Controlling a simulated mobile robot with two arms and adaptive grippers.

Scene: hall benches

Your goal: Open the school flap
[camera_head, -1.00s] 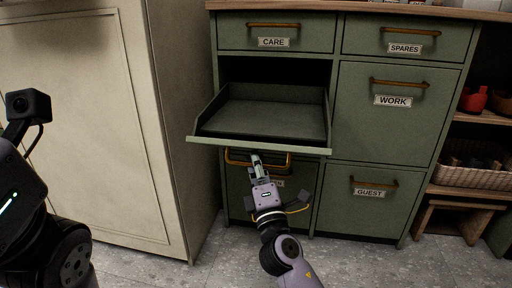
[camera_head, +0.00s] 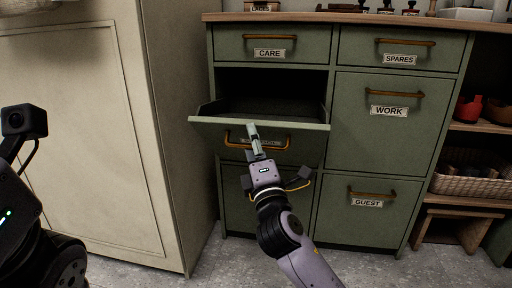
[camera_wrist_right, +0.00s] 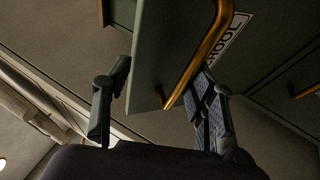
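The school flap (camera_head: 205,129) is a green front panel, partly tipped out of the cabinet's left column below the CARE drawer, with a dark gap above it. Its bronze handle (camera_head: 288,140) crosses the front; its label is mostly hidden behind my right gripper (camera_head: 254,136). In the right wrist view, the flap panel (camera_wrist_right: 160,40), handle (camera_wrist_right: 205,50) and a label ending in "HOOL" (camera_wrist_right: 228,42) are close. There my right gripper (camera_wrist_right: 162,78) has its fingers wide apart, one on each side of the panel; the right finger is beside the handle. My left gripper is out of view.
The CARE drawer (camera_head: 300,46), SPARES drawer (camera_head: 440,50), WORK front (camera_head: 350,110) and GUEST front (camera_head: 335,210) are shut. A tall cream cabinet (camera_head: 90,130) stands close on the left. Shelves with a wicker basket (camera_head: 475,183) are on the right.

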